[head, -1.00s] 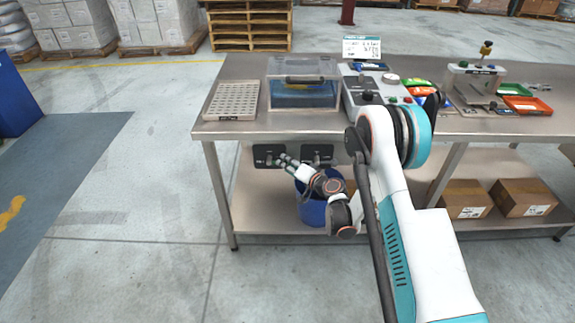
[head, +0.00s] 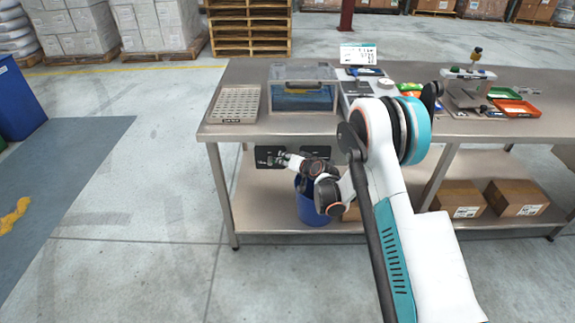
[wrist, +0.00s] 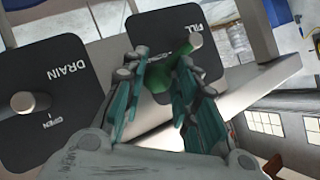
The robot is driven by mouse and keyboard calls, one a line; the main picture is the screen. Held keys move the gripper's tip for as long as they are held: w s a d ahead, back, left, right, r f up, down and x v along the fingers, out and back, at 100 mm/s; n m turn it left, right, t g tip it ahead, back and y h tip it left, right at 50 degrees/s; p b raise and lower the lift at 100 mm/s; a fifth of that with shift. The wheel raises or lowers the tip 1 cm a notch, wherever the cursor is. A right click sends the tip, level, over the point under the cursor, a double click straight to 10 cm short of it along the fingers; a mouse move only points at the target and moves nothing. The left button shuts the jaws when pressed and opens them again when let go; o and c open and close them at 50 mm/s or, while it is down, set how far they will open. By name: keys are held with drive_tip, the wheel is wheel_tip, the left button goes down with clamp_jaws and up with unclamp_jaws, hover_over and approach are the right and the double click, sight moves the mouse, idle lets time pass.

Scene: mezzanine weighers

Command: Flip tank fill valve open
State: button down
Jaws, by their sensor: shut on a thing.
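The fill valve plate is dark with "FILL" lettering; it shows upside down in the wrist view (wrist: 150,25) and under the bench's left part in the head view (head: 262,150). Its green handle (wrist: 168,70) sits beside a pale round pivot (wrist: 194,40). My gripper (wrist: 166,64) has its teal fingers on both sides of the green handle and is shut on it. The fingers hide part of the handle. In the head view my gripper (head: 283,160) is at the left plate. The clear tank (head: 303,92) stands on the bench above.
The dark "DRAIN" plate (wrist: 65,75) with its own metal lever (wrist: 24,102) is beside the fill plate. A blue bin (head: 309,205) stands on the lower shelf, below my wrist. The steel bench top (head: 395,130) overhangs the plates. Cardboard boxes (head: 456,198) sit on the shelf, right.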

drive_tip(key=shift+a+r+n+g+h+p, duration=0.15)
drive_tip(key=shift+a+r+n+h+p, duration=0.1)
drive_tip(key=shift+a+r+n+h, duration=0.65)
drive_tip(key=shift+a+r+n+g+h+p, duration=0.2)
drive_tip(key=shift+a+r+n+h+p, duration=0.25)
drive_tip(key=shift+h, duration=0.8)
drive_tip(key=shift+a+r+n+g+h+p, duration=0.15)
drive_tip(key=shift+a+r+n+h, duration=0.35)
drive_tip(key=shift+n+h, duration=0.45)
drive_tip(key=c, duration=1.5)
unclamp_jaws()
drive_tip(key=shift+w, duration=0.1)
drive_tip(key=shift+c, duration=0.2)
drive_tip(key=shift+o, duration=1)
drive_tip(key=shift+w+d, duration=0.1)
